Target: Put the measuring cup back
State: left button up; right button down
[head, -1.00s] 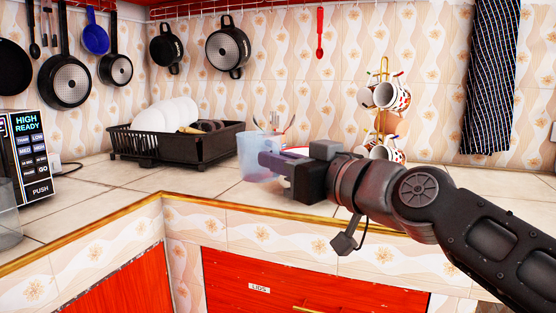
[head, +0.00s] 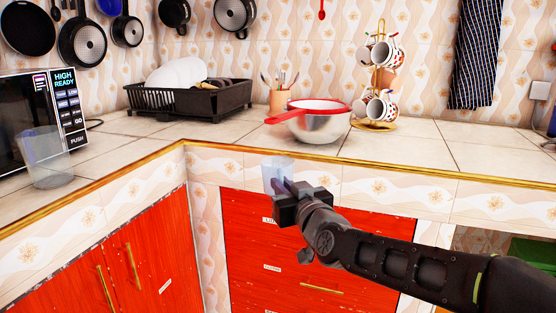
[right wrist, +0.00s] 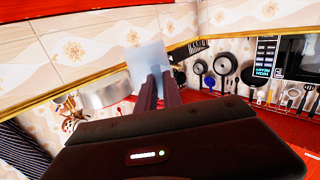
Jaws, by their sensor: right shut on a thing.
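The measuring cup (head: 277,174) is a translucent, pale blue vessel. My right gripper (head: 288,187) is shut on it and holds it in front of the counter edge, just below the countertop and before the red drawers. In the right wrist view, the two fingers (right wrist: 156,88) reach up to the cup (right wrist: 147,55); the wrist body hides the lower part of that view. A second clear container (head: 45,160) stands upright on the left counter in front of the microwave. My left gripper is not in view.
A mug tree (head: 381,75), utensil pot (head: 283,103), dish rack (head: 190,102) and microwave (head: 68,105) stand farther back. Counter tiles (head: 225,135) left of the pan are clear.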

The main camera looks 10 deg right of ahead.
jog(key=s+d+f+m+h, duration=0.1)
jog(key=s+f, duration=0.1)
jog(key=f, duration=1.2)
jog(key=s+d+f+m+h, duration=0.1)
jog(key=s+d+f, duration=0.1)
jog(key=f, duration=1.3)
jog(key=shift+s+d+f+h, duration=0.3)
jog(key=shift+s+h, duration=0.1)
